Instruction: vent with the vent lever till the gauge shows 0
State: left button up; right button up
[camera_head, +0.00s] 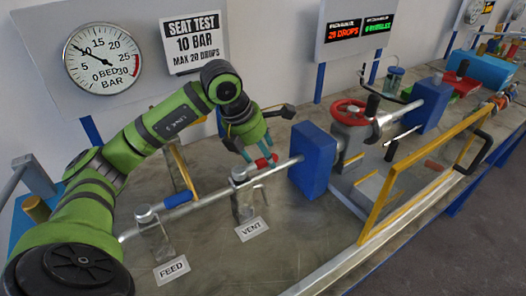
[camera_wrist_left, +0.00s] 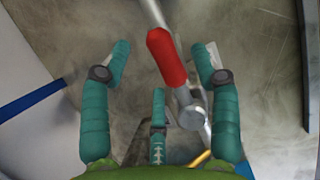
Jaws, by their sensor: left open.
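The vent lever has a red handle (camera_head: 265,161) on a metal valve body (camera_head: 243,200) on the pipe, behind the VENT label (camera_head: 254,230). My left gripper (camera_head: 256,152) is just above the red handle, its teal fingers pointing down. In the left wrist view the fingers (camera_wrist_left: 164,48) are spread wide, with the red handle (camera_wrist_left: 166,57) between them. I see space on both sides of the handle. The round gauge (camera_head: 103,58) on the back panel has its needle near 10 bar. My right gripper is not in view.
The feed lever with a blue handle (camera_head: 178,200) is left of the vent valve, by the FEED label (camera_head: 171,270). A blue block (camera_head: 314,160) stands close on the right. Beyond it are a red handwheel (camera_head: 349,111) and a yellow rail (camera_head: 410,165).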

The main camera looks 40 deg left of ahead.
pick_arm(q)
jog(key=shift+w+d+f, duration=0.15)
jog(key=shift+d+f, duration=0.05)
jog(key=shift+f, duration=0.4)
jog(key=shift+w+a, duration=0.1)
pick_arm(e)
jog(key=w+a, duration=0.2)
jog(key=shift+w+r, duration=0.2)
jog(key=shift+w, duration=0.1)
